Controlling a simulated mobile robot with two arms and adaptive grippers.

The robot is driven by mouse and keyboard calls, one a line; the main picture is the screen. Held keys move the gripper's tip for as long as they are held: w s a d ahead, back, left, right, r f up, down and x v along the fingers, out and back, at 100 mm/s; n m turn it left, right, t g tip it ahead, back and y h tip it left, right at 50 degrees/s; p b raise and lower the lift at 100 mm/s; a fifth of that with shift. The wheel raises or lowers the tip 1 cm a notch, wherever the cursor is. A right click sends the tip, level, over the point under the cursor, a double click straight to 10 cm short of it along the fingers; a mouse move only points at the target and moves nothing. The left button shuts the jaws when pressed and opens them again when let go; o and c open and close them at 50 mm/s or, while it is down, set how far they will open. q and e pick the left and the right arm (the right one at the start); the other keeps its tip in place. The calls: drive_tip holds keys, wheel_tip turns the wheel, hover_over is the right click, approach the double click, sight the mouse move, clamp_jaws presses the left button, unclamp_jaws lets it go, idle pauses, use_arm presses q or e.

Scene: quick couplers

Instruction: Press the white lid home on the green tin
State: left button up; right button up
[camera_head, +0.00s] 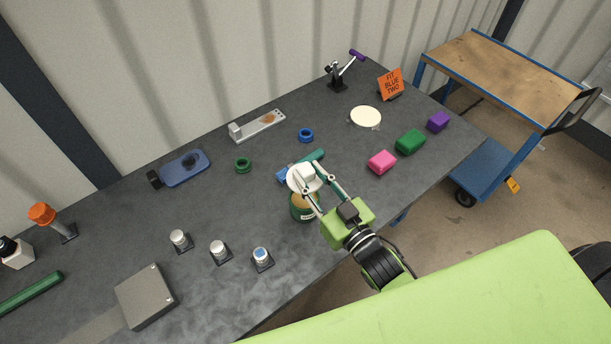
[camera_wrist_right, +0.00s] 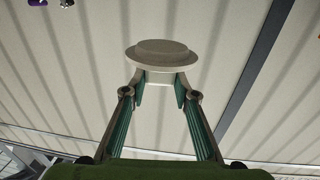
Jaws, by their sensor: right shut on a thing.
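The white lid (camera_head: 300,184) is held by my right gripper (camera_head: 312,176) over the green tin (camera_head: 304,213). In the head view the lid overlaps the far part of the tin's mouth, and the tan inside of the tin shows below it. The lid looks raised and offset, not level in the rim; whether it touches the rim I cannot tell. In the right wrist view the lid (camera_wrist_right: 160,49) sits beyond the fingertips of my right gripper (camera_wrist_right: 160,92), which are shut on its pale block-like handle. My left gripper is not in view.
A blue and teal tool (camera_head: 314,158) lies just behind the tin. Pink (camera_head: 382,162), green (camera_head: 410,141) and purple (camera_head: 437,121) blocks stand to the right. Small capped pieces (camera_head: 220,252) stand at the front left. A cream disc (camera_head: 366,117) lies farther back.

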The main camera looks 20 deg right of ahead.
drive_tip(key=shift+a+r+p, duration=0.1)
drive_tip(key=shift+p, duration=0.25)
drive_tip(key=shift+f+b, duration=0.65)
drive_tip(key=shift+f, duration=0.15)
drive_tip(key=shift+f+b, duration=1.55)
drive_tip(key=shift+f, duration=0.65)
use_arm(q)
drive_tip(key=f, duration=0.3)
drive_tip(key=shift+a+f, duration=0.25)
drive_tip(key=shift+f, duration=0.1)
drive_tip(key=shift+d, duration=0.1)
use_arm(e)
drive_tip(key=shift+f, duration=1.05)
drive_tip(key=o, duration=1)
drive_tip(key=shift+f, duration=0.1)
